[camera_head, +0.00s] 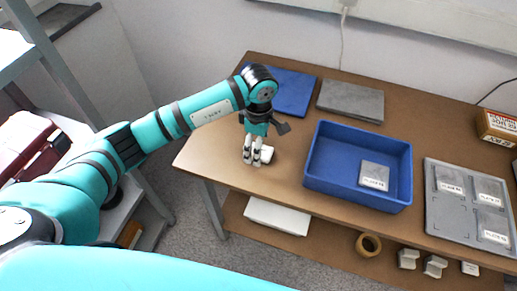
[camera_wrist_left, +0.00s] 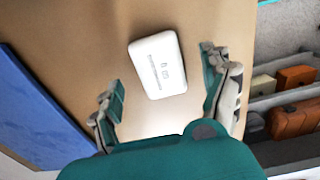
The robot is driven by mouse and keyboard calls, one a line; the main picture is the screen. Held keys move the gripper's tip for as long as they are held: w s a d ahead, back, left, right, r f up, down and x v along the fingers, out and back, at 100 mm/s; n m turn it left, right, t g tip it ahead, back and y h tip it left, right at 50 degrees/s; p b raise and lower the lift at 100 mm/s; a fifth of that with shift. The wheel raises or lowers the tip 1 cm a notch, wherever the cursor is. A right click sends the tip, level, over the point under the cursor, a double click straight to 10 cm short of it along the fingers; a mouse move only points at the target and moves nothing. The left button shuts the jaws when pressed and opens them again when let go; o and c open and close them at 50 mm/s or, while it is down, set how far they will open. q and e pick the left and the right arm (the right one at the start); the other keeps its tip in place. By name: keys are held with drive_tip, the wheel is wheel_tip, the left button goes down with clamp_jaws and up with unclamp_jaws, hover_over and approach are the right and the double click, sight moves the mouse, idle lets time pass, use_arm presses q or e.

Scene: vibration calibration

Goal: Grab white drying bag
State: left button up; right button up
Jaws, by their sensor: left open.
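The white drying bag (camera_wrist_left: 158,66) lies flat on the brown table, with small dark print on its top. In the left wrist view it sits ahead of and between the two spread fingers of my left gripper (camera_wrist_left: 165,88), which is open and empty. In the head view my left gripper (camera_head: 257,157) points down over the table's left part, and the bag (camera_head: 268,152) shows partly behind its fingers. I cannot tell whether the fingers touch the bag. My right gripper is not in view.
A blue bin (camera_head: 318,180) holding a labelled grey packet (camera_head: 374,175) stands right of my gripper. A grey tray (camera_head: 462,235) with several packets is farther right. A blue mat (camera_head: 290,95) and a grey slab (camera_head: 350,101) lie behind. Shelf items sit below the table.

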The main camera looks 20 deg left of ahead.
use_arm(q)
drive_tip(key=shift+f, duration=0.9)
drive_tip(key=shift+c, duration=0.3)
drive_tip(key=c, duration=1.2)
drive_tip(key=shift+r, duration=0.15)
